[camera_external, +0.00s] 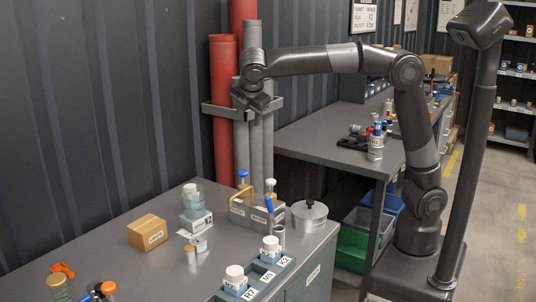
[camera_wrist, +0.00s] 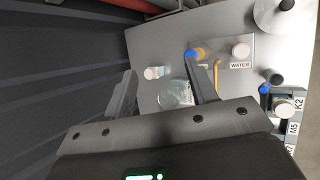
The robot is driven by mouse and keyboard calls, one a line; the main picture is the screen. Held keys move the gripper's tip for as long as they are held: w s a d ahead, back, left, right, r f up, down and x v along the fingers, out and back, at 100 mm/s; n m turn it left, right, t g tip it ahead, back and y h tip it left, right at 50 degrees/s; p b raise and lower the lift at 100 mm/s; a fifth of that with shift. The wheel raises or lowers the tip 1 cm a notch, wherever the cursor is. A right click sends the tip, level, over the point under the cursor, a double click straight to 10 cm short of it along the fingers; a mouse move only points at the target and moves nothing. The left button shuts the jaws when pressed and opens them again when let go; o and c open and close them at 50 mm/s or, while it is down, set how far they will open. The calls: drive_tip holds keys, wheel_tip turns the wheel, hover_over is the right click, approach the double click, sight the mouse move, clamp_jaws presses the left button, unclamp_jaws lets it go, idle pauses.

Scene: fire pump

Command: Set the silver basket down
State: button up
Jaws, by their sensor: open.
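The silver basket (camera_external: 240,214) stands upright on the near grey bench, close to its far right end. In the wrist view the basket (camera_wrist: 224,48) shows from above with a WATER label, beyond the open fingers of my gripper (camera_wrist: 165,84). The right finger hides part of the basket's left side.
A lidded silver pot (camera_external: 309,215) stands just right of the basket. A clear jar (camera_external: 193,197) on a labelled block and a cardboard box (camera_external: 147,232) are to its left. A grey rack (camera_external: 252,281) is in front. Red and grey pipes (camera_external: 224,110) rise behind.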

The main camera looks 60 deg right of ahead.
drive_tip(key=a+f+n+t+h, duration=0.25)
drive_tip(key=a+n, duration=0.35)
drive_tip(key=a, duration=1.1)
drive_tip(key=s+a+f+n+t, duration=0.2)
drive_tip(key=s+a+f+n, duration=0.1)
drive_tip(key=a, duration=0.6)
drive_tip(key=s+a+f+n+t, duration=0.15)
drive_tip(key=s+a, duration=0.25)
drive_tip(key=a, duration=0.4)
approach(190, 249)
drive_tip(key=shift+w+a, duration=0.2)
drive_tip(key=shift+w+d+f, duration=0.15)
drive_tip(key=shift+w+f, duration=0.05)
drive_tip(key=shift+f, duration=0.1)
drive_tip(key=x, duration=0.4)
drive_tip(key=shift+w+d+f, duration=0.1)
drive_tip(key=shift+w+d, duration=0.1)
drive_tip(key=shift+w, duration=0.05)
drive_tip(key=shift+d+x, duration=0.2)
drive_tip(key=shift+x, duration=2.55)
drive_tip(key=shift+c, duration=0.2)
drive_tip(key=c, duration=1.1)
